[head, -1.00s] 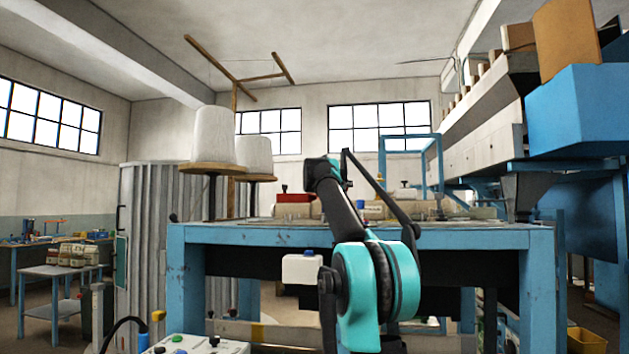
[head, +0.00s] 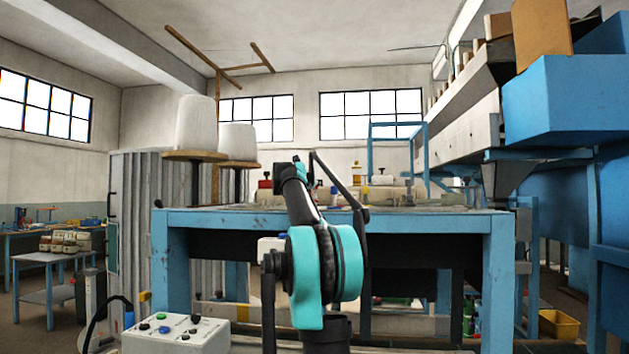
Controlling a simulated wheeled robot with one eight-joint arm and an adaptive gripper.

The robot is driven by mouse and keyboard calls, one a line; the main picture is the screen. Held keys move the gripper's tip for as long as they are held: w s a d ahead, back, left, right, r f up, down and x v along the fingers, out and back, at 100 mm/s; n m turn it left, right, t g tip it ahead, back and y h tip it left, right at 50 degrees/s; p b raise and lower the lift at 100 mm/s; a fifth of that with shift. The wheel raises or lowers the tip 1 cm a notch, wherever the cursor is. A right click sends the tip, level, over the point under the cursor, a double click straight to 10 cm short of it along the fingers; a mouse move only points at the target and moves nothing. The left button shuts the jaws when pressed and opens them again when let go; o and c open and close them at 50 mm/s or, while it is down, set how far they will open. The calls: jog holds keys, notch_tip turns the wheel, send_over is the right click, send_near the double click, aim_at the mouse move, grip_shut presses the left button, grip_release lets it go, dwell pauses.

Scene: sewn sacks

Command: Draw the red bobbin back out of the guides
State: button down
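I cannot make out a red bobbin for certain. A small red piece (head: 265,184) shows on the far left part of the blue bench top, close to my arm's raised elbow in the picture. It is too small to tell whether it is the bobbin. No thread guides can be told apart among the small items on the bench. My arm stands in front of the bench and reaches up and over its front edge. My gripper cannot be made out; the arm's own links cover part of the bench top.
The blue bench (head: 405,217) spans the middle. Two large white cones (head: 196,124) stand on wooden discs at its left. A control box (head: 175,335) with buttons is at the lower left. A large blue machine (head: 560,105) fills the right. A yellow bin (head: 558,324) stands on the floor.

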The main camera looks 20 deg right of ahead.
jog(key=shift+a+f, duration=0.1)
jog(key=shift+f, duration=0.1)
jog(key=shift+w+a, duration=0.65)
jog(key=shift+a, duration=0.3)
jog(key=shift+w+a, duration=0.7)
jog(key=shift+a, duration=0.25)
jog(key=shift+w+a, duration=0.65)
jog(key=shift+a, duration=0.3)
jog(key=shift+d+r, duration=0.1)
jog(key=shift+r, duration=1.7)
jog(key=shift+s, duration=0.1)
